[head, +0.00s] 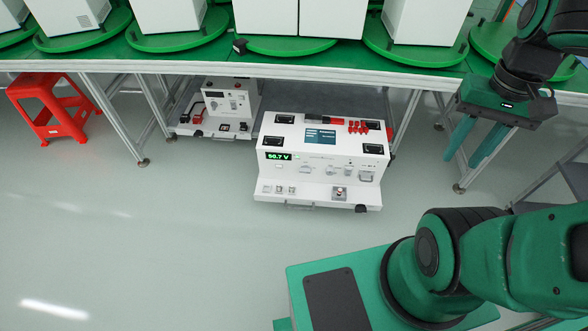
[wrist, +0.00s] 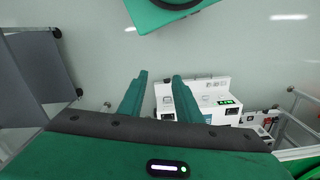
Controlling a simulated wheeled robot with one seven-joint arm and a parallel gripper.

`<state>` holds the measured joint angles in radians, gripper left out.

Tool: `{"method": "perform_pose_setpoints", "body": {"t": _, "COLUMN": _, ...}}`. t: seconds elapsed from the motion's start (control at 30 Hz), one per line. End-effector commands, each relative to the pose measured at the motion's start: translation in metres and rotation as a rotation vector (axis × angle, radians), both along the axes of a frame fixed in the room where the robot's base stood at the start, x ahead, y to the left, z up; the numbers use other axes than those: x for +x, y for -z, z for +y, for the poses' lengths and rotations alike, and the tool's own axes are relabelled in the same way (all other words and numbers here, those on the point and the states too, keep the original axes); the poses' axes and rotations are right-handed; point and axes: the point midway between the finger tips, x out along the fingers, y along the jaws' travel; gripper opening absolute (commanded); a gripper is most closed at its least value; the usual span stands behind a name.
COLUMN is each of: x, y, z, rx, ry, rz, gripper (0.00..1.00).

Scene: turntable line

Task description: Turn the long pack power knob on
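A small square control with a reddish-grey knob (head: 339,194) is on the ledge's right part. Which control is the power knob, and its setting, are too small to tell. My gripper (head: 461,162) is open and empty, right of the pack and apart from it, fingers pointing down. In the wrist view, the pack (wrist: 228,101) shows beyond my open fingers (wrist: 160,75).
A smaller white pack (head: 222,100) stands behind and left, under the table (head: 300,62). Table legs (head: 115,125) stand on both sides. White boxes on green turntables line the tabletop. A red stool (head: 55,105) is at left.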

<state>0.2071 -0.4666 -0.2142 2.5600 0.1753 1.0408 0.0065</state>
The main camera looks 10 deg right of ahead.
Motion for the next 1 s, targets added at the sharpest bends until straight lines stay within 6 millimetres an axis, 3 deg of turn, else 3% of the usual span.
{"method": "perform_pose_setpoints", "body": {"t": 0.2, "x": 0.0, "y": 0.0, "z": 0.0, "rx": 0.0, "ry": 0.0, "rz": 0.0, "gripper": 0.31}}
{"method": "perform_pose_setpoints", "body": {"t": 0.33, "x": -0.008, "y": -0.005, "z": -0.001, "rx": -0.004, "ry": -0.001, "rz": -0.013, "gripper": 0.62}}
{"method": "perform_pose_setpoints", "body": {"t": 0.43, "x": 0.006, "y": -0.006, "z": -0.006, "rx": -0.02, "ry": -0.001, "rz": -0.01, "gripper": 0.62}}
{"method": "perform_pose_setpoints", "body": {"t": 0.57, "x": 0.044, "y": -0.003, "z": -0.011, "rx": -0.062, "ry": -0.006, "rz": -0.005, "gripper": 0.62}}
{"method": "perform_pose_setpoints", "body": {"t": 0.77, "x": 0.124, "y": 0.011, "z": -0.025, "rx": -0.143, "ry": -0.02, "rz": -0.011, "gripper": 0.62}}
{"method": "perform_pose_setpoints", "body": {"t": 1.0, "x": 0.221, "y": 0.049, "z": -0.024, "rx": -0.227, "ry": -0.052, "rz": -0.034, "gripper": 0.62}}
